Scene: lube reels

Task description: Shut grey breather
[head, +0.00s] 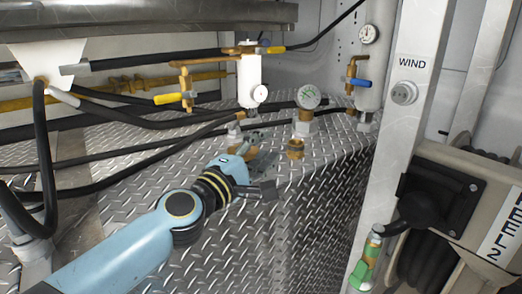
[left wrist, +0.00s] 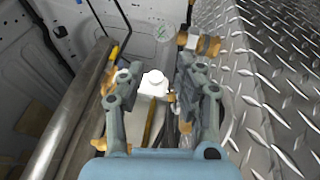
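No part is labelled as the grey breather, so I cannot tell for sure which one it is. A pale grey cylinder (head: 371,72) stands at the back right, with a brass pipe and a blue lever (head: 361,82) beside it. A white cylinder (head: 249,78) with yellow levers (head: 276,50) (head: 167,98) stands left of it. My left gripper (head: 264,172) is over the tread plate, in front of the white cylinder and well short of the blue lever. In the left wrist view its fingers (left wrist: 158,78) are apart with nothing between them; a white fitting (left wrist: 154,83) shows beyond. My right gripper is out of view.
Black hoses (head: 110,155) cross the left side. A gauge (head: 308,96) and a brass fitting (head: 295,149) stand right of my gripper. A post (head: 392,130) marked WIND and a reel housing (head: 460,190) bound the right.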

